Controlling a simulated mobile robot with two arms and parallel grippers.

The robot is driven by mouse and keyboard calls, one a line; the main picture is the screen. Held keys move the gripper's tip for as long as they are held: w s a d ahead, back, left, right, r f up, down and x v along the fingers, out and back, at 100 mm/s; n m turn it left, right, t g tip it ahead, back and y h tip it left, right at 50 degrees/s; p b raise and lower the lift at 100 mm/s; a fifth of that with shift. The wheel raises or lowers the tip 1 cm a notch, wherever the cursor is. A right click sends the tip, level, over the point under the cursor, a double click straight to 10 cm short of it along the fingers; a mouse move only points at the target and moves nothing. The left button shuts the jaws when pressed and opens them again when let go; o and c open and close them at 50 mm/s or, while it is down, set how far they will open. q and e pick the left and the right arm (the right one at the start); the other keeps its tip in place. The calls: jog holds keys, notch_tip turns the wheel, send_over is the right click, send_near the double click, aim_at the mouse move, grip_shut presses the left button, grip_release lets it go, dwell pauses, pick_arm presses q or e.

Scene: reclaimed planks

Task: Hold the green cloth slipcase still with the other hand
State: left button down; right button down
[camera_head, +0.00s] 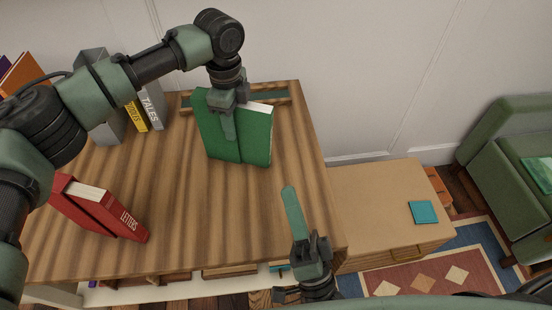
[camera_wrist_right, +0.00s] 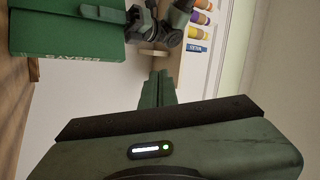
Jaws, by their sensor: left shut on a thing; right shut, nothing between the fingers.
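The green cloth slipcase (camera_head: 222,138) stands upright on the plank table, with pale page edges showing at its top right. In the right wrist view, green covers lettered ESSAYS (camera_wrist_right: 70,40) show at upper left. I cannot clearly tell book from case. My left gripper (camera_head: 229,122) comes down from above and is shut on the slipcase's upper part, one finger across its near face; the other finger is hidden. My right gripper (camera_head: 290,195) is shut and empty, apart from the slipcase, near the table's right front edge. Its fingers show in its wrist view (camera_wrist_right: 157,88).
Grey and yellow books (camera_head: 138,115) stand at back left. A wooden tray (camera_head: 280,94) is behind the slipcase. A lower cabinet (camera_head: 375,195) bears a teal book (camera_head: 424,212). The table's front middle is clear.

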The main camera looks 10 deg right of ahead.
aim_at(259, 153)
jog(key=s+f+m+g+h, duration=0.1)
jog(key=f+m+g+h, duration=0.1)
jog(key=f+m+h, duration=0.1)
jog(key=s+f+m+g+h, duration=0.1)
jog(key=f+m+g+h, duration=0.1)
jog(key=f+m+h, duration=0.1)
jog(key=s+f+m+g+h, duration=0.2)
jog(key=f+m, duration=0.1)
jog(key=shift+s+d+f+g+h, duration=0.1)
jog(key=shift+d+f+g+h, duration=0.05)
jog(key=shift+f+g+h, duration=0.2)
jog(key=w+d, duration=0.1)
jog(key=w, duration=0.5)
jog(key=w+d, duration=0.1)
jog(key=w, duration=0.6)
jog(key=w+d, duration=0.1)
jog(key=w, duration=0.5)
jog(key=shift+w, duration=0.25)
jog(key=a, duration=0.1)
jog(key=w+a, duration=0.1)
jog(key=a, duration=0.1)
jog(key=shift+w+f, duration=0.1)
jog(key=shift+w, duration=0.05)
jog(key=shift+w+a, duration=0.15)
jog(key=shift+a, duration=0.2)
jog(key=a, duration=0.1)
jog(key=w+a, duration=0.1)
jog(key=a, duration=0.2)
jog(key=shift+w, duration=0.35)
